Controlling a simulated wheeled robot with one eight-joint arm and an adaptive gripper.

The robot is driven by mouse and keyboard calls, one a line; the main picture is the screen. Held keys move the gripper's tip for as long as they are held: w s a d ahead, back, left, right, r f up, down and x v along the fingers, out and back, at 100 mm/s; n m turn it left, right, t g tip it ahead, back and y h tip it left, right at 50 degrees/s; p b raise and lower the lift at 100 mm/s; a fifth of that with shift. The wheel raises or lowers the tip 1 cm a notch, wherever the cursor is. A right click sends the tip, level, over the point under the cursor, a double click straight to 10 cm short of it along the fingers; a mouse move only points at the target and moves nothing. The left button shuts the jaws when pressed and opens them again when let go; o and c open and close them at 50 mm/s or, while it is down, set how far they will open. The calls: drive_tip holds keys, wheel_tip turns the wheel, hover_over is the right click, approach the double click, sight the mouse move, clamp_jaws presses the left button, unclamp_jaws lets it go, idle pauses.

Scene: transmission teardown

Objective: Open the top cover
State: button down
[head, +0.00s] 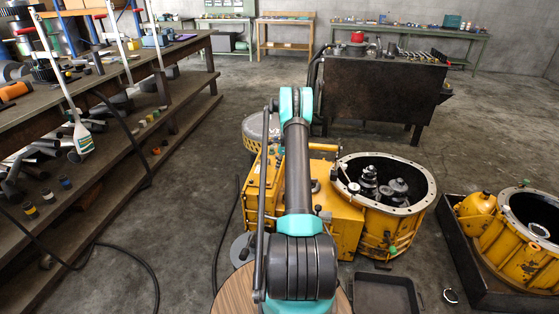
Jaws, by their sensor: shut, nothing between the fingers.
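A yellow transmission housing (335,210) stands on the floor at the centre. Its box-shaped part has a flat yellow top, partly hidden behind my arm; I cannot tell for certain which plate is the top cover, or whether it is loose. A yellow side section (258,185) shows left of my arm. At the right, the round bell end (425,197) is open, with dark gear parts (385,188) inside. My arm reaches forward over the housing. I cannot make out my gripper, so its place relative to the cover does not show.
A second yellow housing (508,245) sits in a dark tray (458,250) at the right. A flat black pan (387,292) lies in front. A long workbench (120,62) stands left, a dark tool cabinet (380,92) behind. Cables cross the left floor; open floor lies between.

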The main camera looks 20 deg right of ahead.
sight(270, 173)
drive_tip(key=x, duration=0.2)
drive_tip(key=shift+w+a+f, duration=0.2)
drive_tip(key=shift+a+f, duration=0.05)
drive_tip(key=shift+a, duration=0.05)
drive_tip(key=shift+w+a+r, duration=0.3)
drive_tip(key=shift+a+r, duration=0.2)
drive_tip(key=shift+a, duration=0.05)
drive_tip(key=shift+w+a+r, duration=0.45)
drive_tip(key=shift+a+r, duration=0.1)
drive_tip(key=shift+a, duration=0.05)
drive_tip(key=shift+a+r, duration=0.1)
drive_tip(key=shift+w+a+r+h, duration=0.1)
drive_tip(key=shift+r+h, duration=0.2)
drive_tip(key=shift+h, duration=0.1)
